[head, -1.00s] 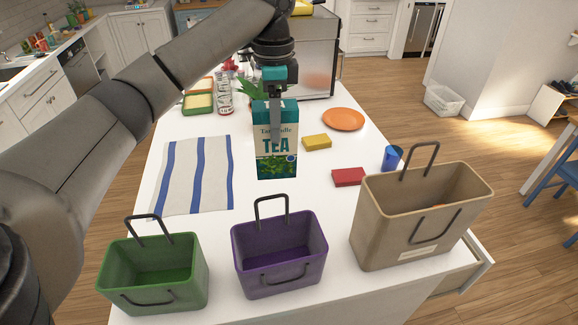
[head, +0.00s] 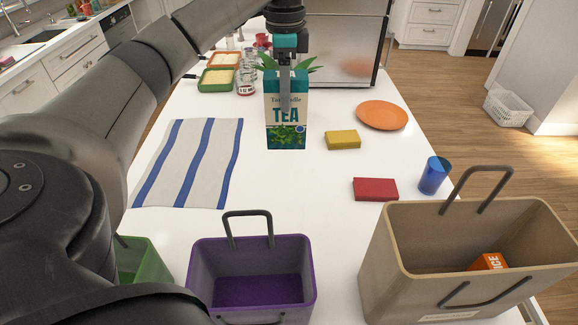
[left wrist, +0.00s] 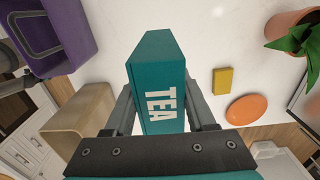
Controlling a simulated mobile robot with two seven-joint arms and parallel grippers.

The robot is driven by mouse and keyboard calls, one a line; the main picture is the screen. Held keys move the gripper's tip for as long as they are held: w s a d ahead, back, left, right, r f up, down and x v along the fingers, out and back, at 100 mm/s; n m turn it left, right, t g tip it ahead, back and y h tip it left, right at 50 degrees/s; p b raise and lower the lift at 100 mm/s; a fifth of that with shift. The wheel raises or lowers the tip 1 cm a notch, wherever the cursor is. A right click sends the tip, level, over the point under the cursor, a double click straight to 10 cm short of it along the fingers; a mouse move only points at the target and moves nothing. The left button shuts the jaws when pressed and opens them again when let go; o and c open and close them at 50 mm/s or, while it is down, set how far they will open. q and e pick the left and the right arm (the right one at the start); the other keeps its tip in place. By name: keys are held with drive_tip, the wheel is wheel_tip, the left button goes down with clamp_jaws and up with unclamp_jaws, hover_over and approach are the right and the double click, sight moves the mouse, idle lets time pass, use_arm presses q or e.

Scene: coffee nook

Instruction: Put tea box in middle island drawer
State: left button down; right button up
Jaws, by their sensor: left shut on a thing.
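The tea box (head: 287,118), teal and white with "TEA" on its front, is upright near the middle of the white island top (head: 300,190). My left gripper (head: 285,85) is shut on its upper part from above. In the left wrist view the box (left wrist: 158,75) sits between the two fingers. I cannot tell how far its base is above the counter. A pale piece that may be a drawer edge (head: 535,312) shows at the lower right, mostly cut off. My right gripper is not in view.
A purple bin (head: 205,275), a partly hidden green bin (head: 150,262) and a tan bin (head: 385,265) stand at the near edge. A yellow block (head: 343,140), red block (head: 375,189), blue cup (head: 434,176) and orange plate (head: 382,115) lie right of the box. A striped towel (head: 190,160) lies left.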

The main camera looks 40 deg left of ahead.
use_arm(q)
wheel_tip(320, 180, down, 19)
drive_tip(key=b, duration=0.1)
idle(0.4)
drive_tip(key=shift+c, duration=1.1)
unclamp_jaws()
